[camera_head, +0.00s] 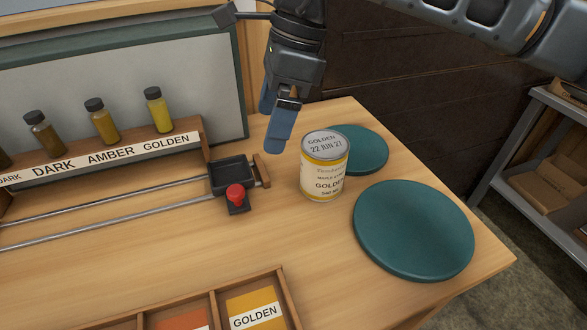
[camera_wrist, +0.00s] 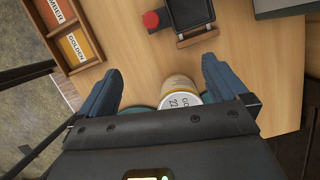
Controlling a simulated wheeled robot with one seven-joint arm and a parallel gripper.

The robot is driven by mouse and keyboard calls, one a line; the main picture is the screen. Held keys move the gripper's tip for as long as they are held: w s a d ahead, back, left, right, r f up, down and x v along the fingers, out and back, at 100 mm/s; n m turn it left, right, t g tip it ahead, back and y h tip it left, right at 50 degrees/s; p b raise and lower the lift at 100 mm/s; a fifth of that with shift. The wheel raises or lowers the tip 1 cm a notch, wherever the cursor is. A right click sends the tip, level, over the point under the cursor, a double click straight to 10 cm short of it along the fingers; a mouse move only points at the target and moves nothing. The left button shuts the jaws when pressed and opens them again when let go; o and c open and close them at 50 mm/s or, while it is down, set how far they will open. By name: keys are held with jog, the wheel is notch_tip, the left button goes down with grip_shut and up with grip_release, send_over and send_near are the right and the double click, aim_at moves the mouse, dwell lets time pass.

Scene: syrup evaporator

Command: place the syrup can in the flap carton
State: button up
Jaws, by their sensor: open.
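The syrup can (camera_head: 325,168) stands upright on the wooden table, with a yellow and cream label reading GOLDEN and a lid marked GOLDEN 22 JUN 27. My gripper (camera_head: 279,125) is above the table, just left of and behind the can in the head view. In the wrist view my open gripper (camera_wrist: 160,90) has its blue fingers wide apart, with the can (camera_wrist: 182,95) between them in the picture, nearer the right finger. The jaws are empty. I cannot make out a flap carton for certain; brown cartons (camera_head: 553,185) sit on a shelf at the right.
Two teal round pads lie on the table, a large one (camera_head: 413,230) in front and a smaller one (camera_head: 367,150) behind the can. A railed slider with a red knob (camera_head: 236,194), a rack of sample bottles (camera_head: 103,121) and a divided wooden tray (camera_head: 278,286) stand left.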

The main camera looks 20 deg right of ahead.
aim_at(323, 161)
jog(key=d+h, duration=0.1)
jog(key=d, duration=0.2)
jog(key=d+m+h, duration=0.1)
jog(key=d, duration=0.2)
jog(key=d+m+h, duration=0.1)
jog(key=d, duration=0.1)
jog(key=shift+w+d+f, duration=0.2)
jog(key=shift+w+d, duration=0.05)
jog(key=shift+d, duration=0.15)
jog(key=shift+d+f, duration=0.15)
jog(key=shift+f, duration=0.2)
jog(key=f+p, duration=0.2)
jog(key=f, duration=0.9)
jog(key=shift+s+f+p, duration=0.1)
jog(key=shift+s+p, duration=0.1)
jog(key=shift+p, duration=0.2)
jog(key=c, duration=1.3)
jog(key=shift+c, duration=1.4)
